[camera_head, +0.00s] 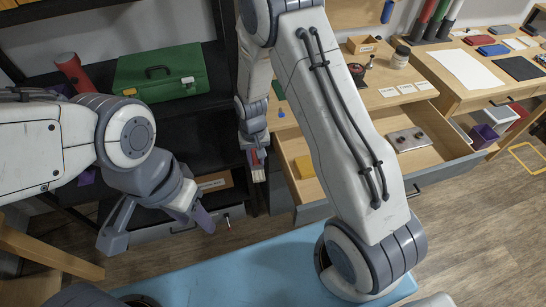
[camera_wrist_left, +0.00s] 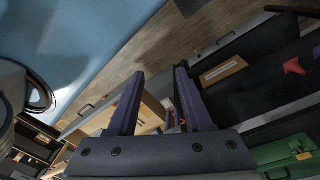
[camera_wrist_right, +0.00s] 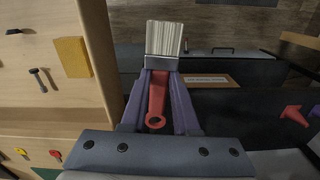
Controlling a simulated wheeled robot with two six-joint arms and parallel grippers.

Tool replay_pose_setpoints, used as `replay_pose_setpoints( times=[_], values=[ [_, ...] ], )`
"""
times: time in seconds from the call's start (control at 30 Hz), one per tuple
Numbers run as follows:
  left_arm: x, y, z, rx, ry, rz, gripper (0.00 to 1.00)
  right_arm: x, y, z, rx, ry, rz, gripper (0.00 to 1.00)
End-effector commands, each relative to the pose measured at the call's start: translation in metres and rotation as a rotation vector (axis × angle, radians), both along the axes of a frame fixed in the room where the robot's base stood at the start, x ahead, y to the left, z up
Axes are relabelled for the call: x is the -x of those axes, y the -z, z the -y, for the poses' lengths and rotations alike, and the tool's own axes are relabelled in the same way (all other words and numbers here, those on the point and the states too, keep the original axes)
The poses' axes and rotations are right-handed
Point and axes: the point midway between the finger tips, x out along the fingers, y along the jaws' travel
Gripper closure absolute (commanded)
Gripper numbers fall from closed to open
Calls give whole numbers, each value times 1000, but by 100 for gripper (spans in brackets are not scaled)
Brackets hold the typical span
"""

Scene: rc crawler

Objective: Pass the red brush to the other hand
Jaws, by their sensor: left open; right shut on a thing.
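The red brush (camera_wrist_right: 157,98) has a red handle with a hole at its end, a metal band and pale bristles (camera_wrist_right: 165,38). My right gripper (camera_wrist_right: 160,80) is shut on its handle, with the bristles sticking out past the fingertips. In the head view the right gripper (camera_head: 257,158) holds the brush over the gap beside the open drawer, bristles down, and the arm partly hides it. My left gripper (camera_head: 157,230) is open and empty, to the left of the brush and apart from it. Its spread fingers also show in the left wrist view (camera_wrist_left: 160,72).
A green toolbox (camera_head: 160,71) and a red cylinder (camera_head: 72,70) stand on the dark shelf at the left. An open drawer (camera_head: 440,157) at the right holds a yellow block (camera_head: 305,167) and a metal plate (camera_head: 409,139). The wooden floor (camera_head: 480,235) at the lower right is clear.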

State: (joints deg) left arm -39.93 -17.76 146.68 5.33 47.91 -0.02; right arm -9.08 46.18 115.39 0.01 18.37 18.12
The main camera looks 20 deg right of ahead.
Motion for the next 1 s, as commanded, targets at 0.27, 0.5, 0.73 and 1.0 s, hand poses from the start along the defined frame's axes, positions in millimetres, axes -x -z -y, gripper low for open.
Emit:
replay_pose_setpoints(
  times=[0.27,0.5,0.73,1.0],
  values=[
    [0,0,0,0,0,0,50,-51,27,-59,0,144,0,100],
    [0,0,0,0,0,0,50,-76,38,-86,0,224,0,100],
    [-7,5,5,8,-15,4,18,-83,41,-93,0,246,-1,100],
    [-63,51,40,71,-148,63,18,-82,41,-92,0,246,-1,100]
  ],
)
